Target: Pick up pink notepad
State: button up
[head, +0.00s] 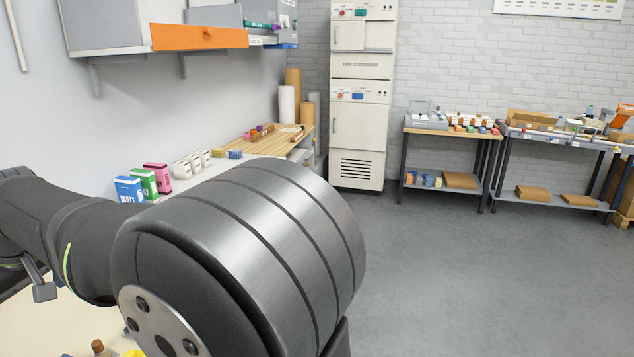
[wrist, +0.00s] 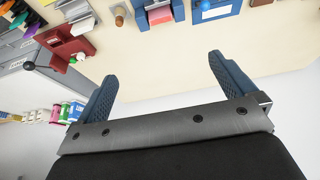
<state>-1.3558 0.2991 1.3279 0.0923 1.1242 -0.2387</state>
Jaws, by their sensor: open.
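A pink flat piece (wrist: 160,15) sits in a blue holder (wrist: 172,17) at the top edge of the wrist view. It may be the pink notepad, but I cannot tell for sure. My gripper (wrist: 162,68) is open and empty, its two dark blue fingers spread wide. In the wrist view the pink piece lies beyond the fingertips, between their directions and apart from them. In the head view my arm covers the middle, and the gripper and pink piece do not show.
The cream tabletop (wrist: 150,52) is bare near the fingertips. A brown-topped object (wrist: 120,16), a blue object (wrist: 212,10) and a dark red item (wrist: 66,46) with a black knob stand around. Blue, green and pink boxes (head: 157,177) stand by the wall.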

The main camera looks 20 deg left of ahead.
dwell(0.3)
jog(key=c, duration=1.2)
jog(key=shift+a, duration=0.1)
jog(key=shift+c, duration=0.2)
jog(key=a+f+n+h, duration=0.5)
jog(key=a+f+n, duration=0.7)
jog(key=n, duration=0.6)
jog(key=f, duration=1)
jog(key=shift+s+a+f, duration=0.25)
jog(key=shift+s+a, duration=0.05)
jog(key=shift+a, duration=0.05)
jog(key=shift+w+a+f, duration=0.1)
jog(key=shift+w+f, duration=0.05)
jog(key=shift+f, duration=1.15)
jog(key=shift+w+a+f, duration=0.1)
jog(key=shift+w+f, duration=0.05)
jog(key=shift+f, duration=1.15)
